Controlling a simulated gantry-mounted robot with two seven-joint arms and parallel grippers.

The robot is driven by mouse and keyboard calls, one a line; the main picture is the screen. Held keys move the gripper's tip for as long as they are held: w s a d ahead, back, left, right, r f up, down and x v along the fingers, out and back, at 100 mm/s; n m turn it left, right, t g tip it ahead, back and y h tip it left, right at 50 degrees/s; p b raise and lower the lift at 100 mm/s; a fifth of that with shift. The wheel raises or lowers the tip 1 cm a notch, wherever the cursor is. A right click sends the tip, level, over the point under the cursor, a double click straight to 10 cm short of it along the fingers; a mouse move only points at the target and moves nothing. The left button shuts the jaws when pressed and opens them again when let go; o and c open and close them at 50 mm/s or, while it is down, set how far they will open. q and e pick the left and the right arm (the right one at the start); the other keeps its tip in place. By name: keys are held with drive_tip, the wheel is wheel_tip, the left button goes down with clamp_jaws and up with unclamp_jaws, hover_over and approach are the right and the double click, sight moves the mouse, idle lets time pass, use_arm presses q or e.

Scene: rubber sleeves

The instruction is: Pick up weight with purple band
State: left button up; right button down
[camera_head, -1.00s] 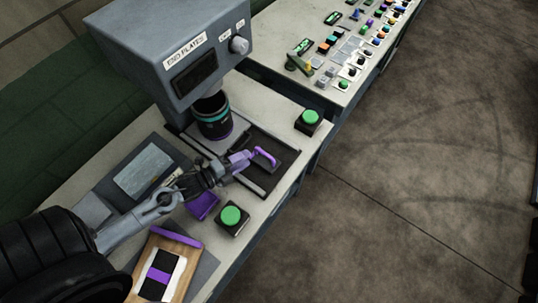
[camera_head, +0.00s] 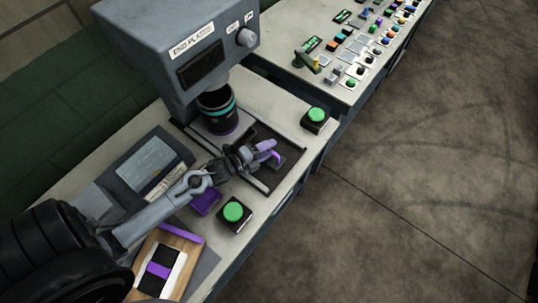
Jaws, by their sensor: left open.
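My left gripper (camera_head: 262,153) reaches from the lower left over the dark slide plate (camera_head: 262,180) in front of the press. It is open, with purple parts at its end; I cannot tell whether these are all its fingers. A black piece with a purple band across it (camera_head: 158,271) lies on a white backing on a wooden board (camera_head: 182,244) at the lower left, well behind the gripper. A black cylinder with a teal band (camera_head: 218,112) and a purple lower edge stands under the press head. My right gripper is out of view.
The grey press labelled "END PLATES" (camera_head: 185,50) stands behind the slide. Green buttons on black boxes are at the front (camera_head: 234,212) and right (camera_head: 316,116). A purple block (camera_head: 206,202) lies below my arm. Another table (camera_head: 290,80) holds several small coloured parts.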

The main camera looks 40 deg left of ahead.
use_arm(q)
drive_tip(key=shift+x, duration=1.1)
drive_tip(key=shift+c, duration=0.3)
clamp_jaws()
drive_tip(key=shift+r, duration=0.15)
